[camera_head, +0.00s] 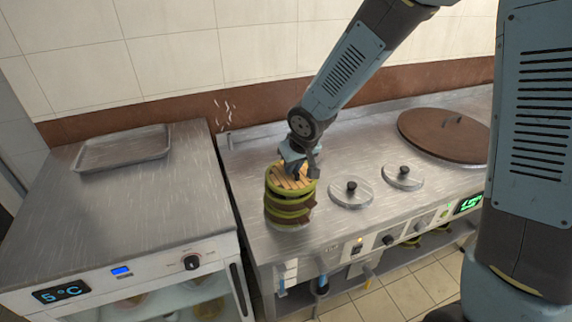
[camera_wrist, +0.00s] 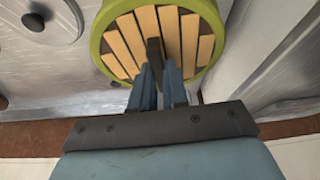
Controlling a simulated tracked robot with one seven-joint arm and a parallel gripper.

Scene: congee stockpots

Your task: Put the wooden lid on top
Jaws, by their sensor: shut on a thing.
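The wooden lid (camera_head: 291,178) has light slats and a green rim, and sits at the top of a stack of green steamer rings (camera_head: 288,208) on the steel counter. The lid fills the top of the wrist view (camera_wrist: 190,35), with a dark upright handle (camera_wrist: 154,52) at its middle. My gripper (camera_head: 296,172) is directly over the lid, with its fingers (camera_wrist: 160,82) shut on that handle. The lid looks level and roughly lined up with the stack. I cannot tell whether it rests fully on the ring below. The inside of the stack is hidden.
Two small round metal lids with black knobs (camera_head: 351,192) (camera_head: 403,177) lie right of the stack. A large brown lid (camera_head: 446,134) is farther right. A metal tray (camera_head: 122,150) stands on the left counter, which has free room. A gap separates the counters.

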